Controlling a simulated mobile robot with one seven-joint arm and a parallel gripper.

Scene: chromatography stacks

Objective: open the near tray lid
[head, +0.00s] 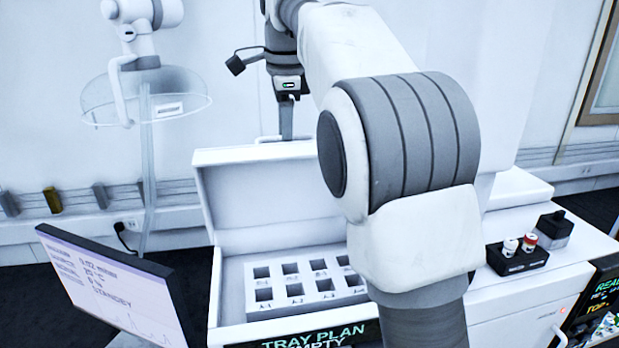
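The white tray lid (263,190) stands raised, roughly upright, at the back of the near tray box (232,318). Inside the box is a white rack (299,281) with two rows of square empty-looking wells, its right end hidden by my arm. My gripper (287,136) is at the lid's top edge, by the thin handle (265,139). Its fingers look narrow and edge-on. I cannot tell whether they are open or grip the handle.
A tilted monitor (112,290) stands at the front left. A black holder (517,262) with two capped vials and a dark block (554,229) sit on the right. My arm covers the centre. A clear hood (146,98) hangs at the back left.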

